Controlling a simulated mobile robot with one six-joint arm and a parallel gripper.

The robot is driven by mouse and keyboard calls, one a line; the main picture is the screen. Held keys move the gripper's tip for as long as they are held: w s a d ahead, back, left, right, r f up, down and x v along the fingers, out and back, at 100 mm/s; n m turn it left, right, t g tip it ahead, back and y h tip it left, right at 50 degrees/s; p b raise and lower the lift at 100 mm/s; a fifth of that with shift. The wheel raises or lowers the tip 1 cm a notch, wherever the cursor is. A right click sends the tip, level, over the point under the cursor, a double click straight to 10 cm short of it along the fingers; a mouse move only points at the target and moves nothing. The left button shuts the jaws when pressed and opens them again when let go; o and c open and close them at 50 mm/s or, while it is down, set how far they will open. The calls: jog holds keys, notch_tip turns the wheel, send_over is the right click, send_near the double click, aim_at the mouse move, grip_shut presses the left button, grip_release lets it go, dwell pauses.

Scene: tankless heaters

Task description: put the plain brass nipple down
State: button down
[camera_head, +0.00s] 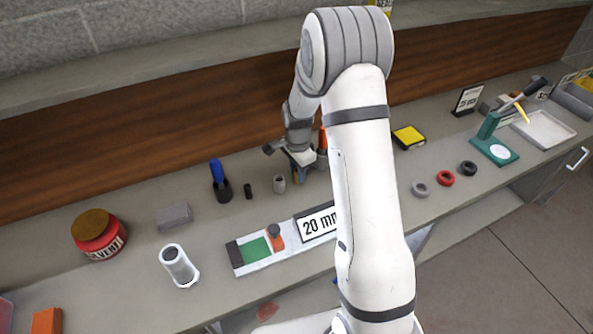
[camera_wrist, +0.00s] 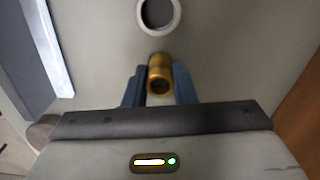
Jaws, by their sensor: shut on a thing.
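The plain brass nipple (camera_wrist: 159,75) is a short gold-coloured tube with a dark bore. In the wrist view it sits between the two blue fingers of my gripper (camera_wrist: 160,88), which is shut on it. In the head view my gripper (camera_head: 298,172) is low over the back part of the bench, just right of a small grey cylinder (camera_head: 279,184). Only a sliver of the nipple shows there. I cannot tell whether the nipple touches the bench. A pale ring with a dark opening (camera_wrist: 160,14) stands just ahead of the nipple in the wrist view, apart from it.
A board with a green patch (camera_head: 257,248) and a "20 mm" sign lies in front. A blue-handled tool in a dark cup (camera_head: 220,182), a black cylinder (camera_head: 248,191), a grey block (camera_head: 174,217) and a red tin (camera_head: 98,238) stand left. My arm hides the middle.

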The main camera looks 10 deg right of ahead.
jog(key=c, duration=1.2)
grip_release()
jog(key=shift+f, duration=0.1)
jog(key=s+r+n+b, duration=0.1)
jog(key=s+r+n, duration=0.3)
jog(key=r, duration=1.3)
jog(key=s+r+n+t, duration=0.1)
jog(key=s+n, duration=0.2)
jog(key=s, duration=0.4)
jog(key=s+r+n+t, duration=0.1)
jog(key=s+r+n, duration=0.1)
jog(key=s, duration=0.6)
jog(key=s+r+n+t, duration=0.1)
jog(key=s+r+n, duration=0.1)
jog(key=s+n, duration=0.3)
jog(key=shift+s+a, duration=0.2)
jog(key=shift+s, duration=1.35)
